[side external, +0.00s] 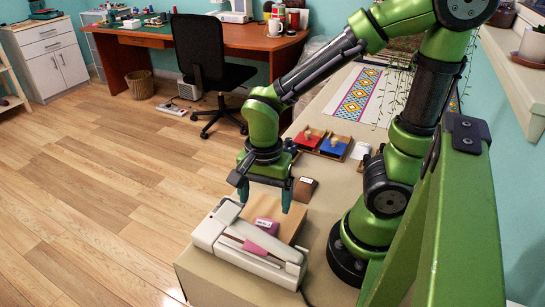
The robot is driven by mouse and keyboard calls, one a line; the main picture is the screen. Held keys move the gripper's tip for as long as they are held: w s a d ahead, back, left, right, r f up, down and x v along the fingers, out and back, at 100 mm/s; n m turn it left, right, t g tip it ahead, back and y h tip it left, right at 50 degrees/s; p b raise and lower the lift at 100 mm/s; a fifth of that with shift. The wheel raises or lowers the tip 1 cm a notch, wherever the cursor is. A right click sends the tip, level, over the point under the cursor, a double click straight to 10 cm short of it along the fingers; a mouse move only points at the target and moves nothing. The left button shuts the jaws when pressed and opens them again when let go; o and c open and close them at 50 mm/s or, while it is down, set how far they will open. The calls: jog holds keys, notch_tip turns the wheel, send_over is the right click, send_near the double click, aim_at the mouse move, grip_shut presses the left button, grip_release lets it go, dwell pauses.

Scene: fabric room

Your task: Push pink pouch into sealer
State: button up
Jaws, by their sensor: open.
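The white sealer (216,234) stands at the near end of the beige work table. The pink pouch (266,225) shows as a small darker pink piece at the sealer's back edge, on or over a brown board. A lighter pink strip (258,247) shows on the near side of the sealer's raised bar. I cannot tell whether both pink parts are one pouch. My gripper (265,203) points down just behind and above the sealer. Its two fingers are apart with nothing visible between them. Whether the fingertips touch the pouch cannot be told.
The brown board (287,231) lies behind the sealer. A small brown block (305,189) is right of my gripper. Red (309,138) and blue (335,146) trays sit farther back, with a patterned cloth (358,93) beyond. The table's front and left edges are close to the sealer.

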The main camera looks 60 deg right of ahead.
aim_at(265, 220)
notch_tip(265, 220, up, 11)
jog(key=shift+f, duration=0.2)
dwell(0.3)
